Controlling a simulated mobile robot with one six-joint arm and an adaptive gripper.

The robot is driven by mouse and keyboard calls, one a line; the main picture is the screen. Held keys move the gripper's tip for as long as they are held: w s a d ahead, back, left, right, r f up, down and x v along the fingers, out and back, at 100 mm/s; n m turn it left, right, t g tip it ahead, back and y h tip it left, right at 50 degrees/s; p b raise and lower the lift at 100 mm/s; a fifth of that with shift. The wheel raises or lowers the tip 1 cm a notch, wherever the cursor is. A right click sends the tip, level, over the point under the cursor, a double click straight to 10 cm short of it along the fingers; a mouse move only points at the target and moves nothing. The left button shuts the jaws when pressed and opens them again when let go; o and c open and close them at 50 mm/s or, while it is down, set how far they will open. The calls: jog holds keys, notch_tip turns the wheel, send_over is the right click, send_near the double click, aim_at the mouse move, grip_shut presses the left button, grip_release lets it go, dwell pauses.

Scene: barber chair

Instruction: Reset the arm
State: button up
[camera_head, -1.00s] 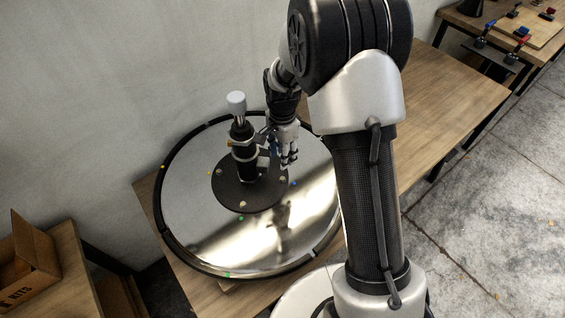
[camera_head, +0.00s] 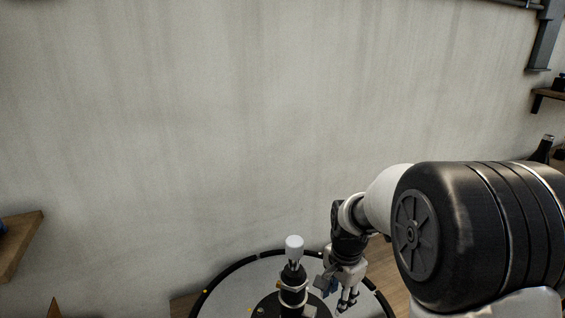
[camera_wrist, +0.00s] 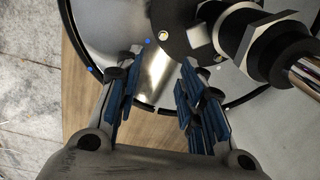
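My gripper (camera_head: 347,302) hangs just right of the black and silver column (camera_head: 293,278) of the barber chair base. The wrist view shows the gripper (camera_wrist: 160,70) with its blue-padded fingers apart and nothing between them. The round base plate (camera_head: 238,283), with its dark rim, is cut off by the bottom edge of the head view. In the wrist view, the column (camera_wrist: 238,30) is at the upper right, apart from the fingers. My large black and white arm joint covers the lower right of the head view.
A wooden table (camera_wrist: 150,133) lies under the base, with grey floor (camera_wrist: 30,95) beyond its edge. A pale wall (camera_head: 230,130) fills most of the head view. A wooden shelf (camera_head: 18,245) is at the left, and a dark bottle (camera_head: 543,150) at the right.

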jog(key=s+r+n+t, duration=0.1)
jog(key=s+r+n, duration=0.3)
jog(key=s+r, duration=0.4)
jog(key=s+r+n+t, duration=0.1)
jog(key=s+r+n, duration=0.2)
jog(key=s, duration=0.5)
jog(key=s+r+n+t, duration=0.1)
jog(key=s+r+n, duration=0.3)
jog(key=s, duration=0.4)
jog(key=shift+s+r+n+t, duration=0.25)
jog(key=shift+s+n+t, duration=0.05)
jog(key=shift+n+t, duration=0.1)
